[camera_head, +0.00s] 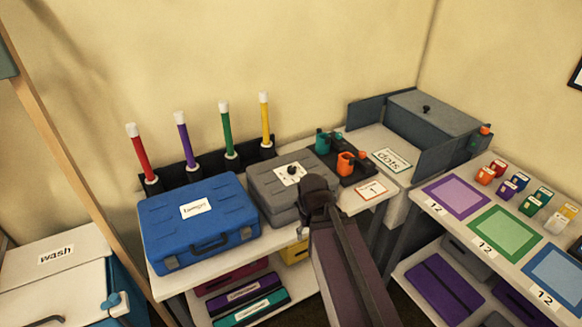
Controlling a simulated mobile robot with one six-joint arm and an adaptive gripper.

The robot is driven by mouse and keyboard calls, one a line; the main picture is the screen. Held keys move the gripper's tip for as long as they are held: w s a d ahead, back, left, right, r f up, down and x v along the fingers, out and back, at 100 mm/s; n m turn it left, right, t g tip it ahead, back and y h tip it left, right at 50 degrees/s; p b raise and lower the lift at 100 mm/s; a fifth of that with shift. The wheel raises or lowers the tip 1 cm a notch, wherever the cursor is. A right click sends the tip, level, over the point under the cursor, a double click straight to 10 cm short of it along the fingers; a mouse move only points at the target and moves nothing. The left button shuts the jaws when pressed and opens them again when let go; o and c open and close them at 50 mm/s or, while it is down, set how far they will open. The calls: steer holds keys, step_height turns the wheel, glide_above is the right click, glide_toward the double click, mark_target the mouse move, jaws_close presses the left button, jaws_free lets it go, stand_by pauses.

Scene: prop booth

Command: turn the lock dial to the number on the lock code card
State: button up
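The lock dial (292,170) is a small dark knob on a white plate, on top of a grey case (268,193) on the middle table. Its pointer and numbers are too small to read. A white card with an orange border (373,190) lies right of the case; it shows a 1 under a small line of text, and I cannot tell for certain that it is the lock code card. My gripper (316,185) is in front of the case's right side, just right of and below the dial. Its fingers are dark and blurred together, and my arm hides part of the case and table.
A blue case (198,222) stands left of the grey one. Behind are red, purple, green and yellow rods (226,128) in black holders. Teal and orange cups (346,162) and a "dots" card (390,160) are right. A grey lidded box (430,115) stands behind.

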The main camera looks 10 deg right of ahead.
step_height(320, 180, up, 16)
steer(key=n+p, duration=0.2)
steer(key=p, duration=1.4)
glide_above(292, 168)
steer(key=shift+w+d+f, duration=0.1)
steer(key=shift+d+f, duration=0.05)
steer(key=shift+d, duration=0.1)
steer(key=shift+f+b, duration=0.2)
steer(key=shift+b, duration=0.2)
steer(key=f+b, duration=1.3)
steer(key=shift+a+f, duration=0.25)
steer(key=shift+c, duration=0.2)
jaws_close()
